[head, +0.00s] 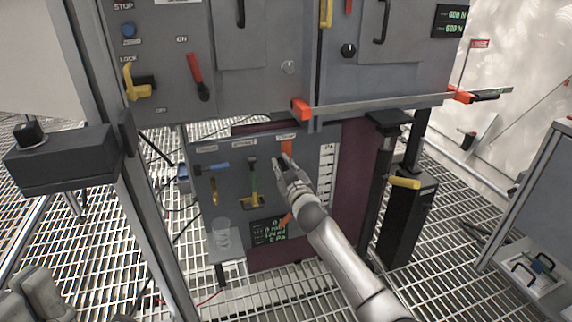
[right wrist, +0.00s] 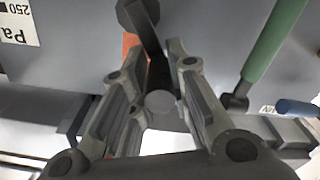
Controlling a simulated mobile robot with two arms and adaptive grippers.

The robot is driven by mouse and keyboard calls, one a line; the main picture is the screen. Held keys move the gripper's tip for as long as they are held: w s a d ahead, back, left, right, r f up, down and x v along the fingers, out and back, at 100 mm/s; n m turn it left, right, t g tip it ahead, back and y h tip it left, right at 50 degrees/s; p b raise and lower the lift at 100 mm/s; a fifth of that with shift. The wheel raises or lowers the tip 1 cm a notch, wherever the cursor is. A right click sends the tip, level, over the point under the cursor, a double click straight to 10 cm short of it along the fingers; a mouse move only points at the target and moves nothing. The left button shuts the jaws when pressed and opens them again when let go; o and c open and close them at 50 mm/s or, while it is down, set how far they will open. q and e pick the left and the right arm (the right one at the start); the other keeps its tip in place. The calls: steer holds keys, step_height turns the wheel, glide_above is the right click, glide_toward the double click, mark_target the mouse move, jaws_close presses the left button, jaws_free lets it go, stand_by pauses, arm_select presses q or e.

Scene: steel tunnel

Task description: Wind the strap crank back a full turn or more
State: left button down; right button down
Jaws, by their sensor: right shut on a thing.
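The strap crank shows in the right wrist view as a dark arm (right wrist: 152,45) running down from a round hub (right wrist: 138,14) to a round grip end (right wrist: 160,101). My right gripper (right wrist: 155,95) has its fingers on both sides of that grip and is shut on it. In the head view my right gripper (head: 284,167) is at the lower grey panel, in front of the orange strap (head: 287,147), and covers most of the crank. The strap shows again below the gripper (head: 287,219).
Left of the gripper are a green-handled lever (head: 253,170) and a blue handle (head: 213,168). An orange-ended bar (head: 385,106) crosses above right. A black post with yellow handle (head: 404,183) stands right.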

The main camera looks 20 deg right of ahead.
steer(key=shift+a, duration=0.2)
stand_by(0.3)
steer(key=c, duration=1.3)
jaws_free()
steer(key=shift+s+f, duration=0.1)
steer(key=shift+s, duration=0.4)
steer(key=s, duration=1.1)
steer(key=shift+d, duration=0.2)
